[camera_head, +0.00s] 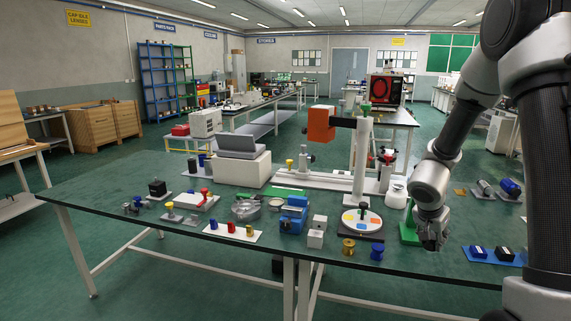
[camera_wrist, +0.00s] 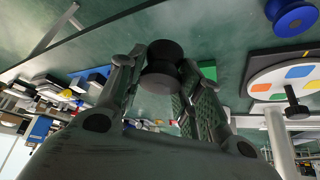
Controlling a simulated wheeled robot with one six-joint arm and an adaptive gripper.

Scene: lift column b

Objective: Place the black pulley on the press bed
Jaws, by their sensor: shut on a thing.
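The black pulley (camera_wrist: 160,75) is a dark spool with a wide flange and a narrower waist. In the wrist view it sits between the two fingers of my gripper (camera_wrist: 157,88), which is shut on it. In the head view my gripper (camera_head: 432,238) hangs over the right part of the green table, near its front edge. I cannot make out the pulley there. A green upright thing (camera_head: 408,236) stands just left of my gripper; its green also shows behind the fingers in the wrist view (camera_wrist: 207,69). It may be the press, but I cannot tell its bed.
A blue spool (camera_head: 377,251) and a brass spool (camera_head: 348,246) stand near the front edge. A white disc (camera_head: 362,215) with coloured patches lies behind them. A blue tray (camera_head: 483,255) with dark blocks is to the right.

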